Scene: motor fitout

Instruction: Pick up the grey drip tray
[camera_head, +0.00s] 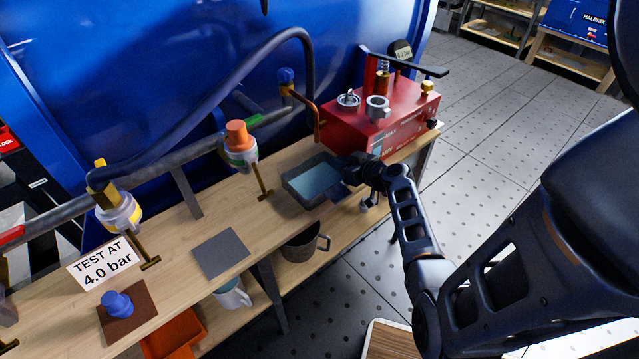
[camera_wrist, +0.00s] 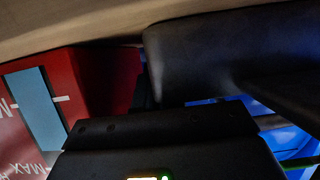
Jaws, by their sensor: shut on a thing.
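The grey drip tray (camera_head: 296,187) is a dark, shallow, square-sided tray with a bluish inside, on or just above the wooden bench beside the red machine. My gripper (camera_head: 352,170) reaches it from the right and is shut on its right-hand wall. The fingertips are partly hidden by my own wrist. In the wrist view a large dark shape (camera_wrist: 215,55), which seems to be the tray, fills the upper right in front of my gripper. Whether the tray touches the bench cannot be told.
The red machine (camera_head: 395,118) stands close behind the tray.

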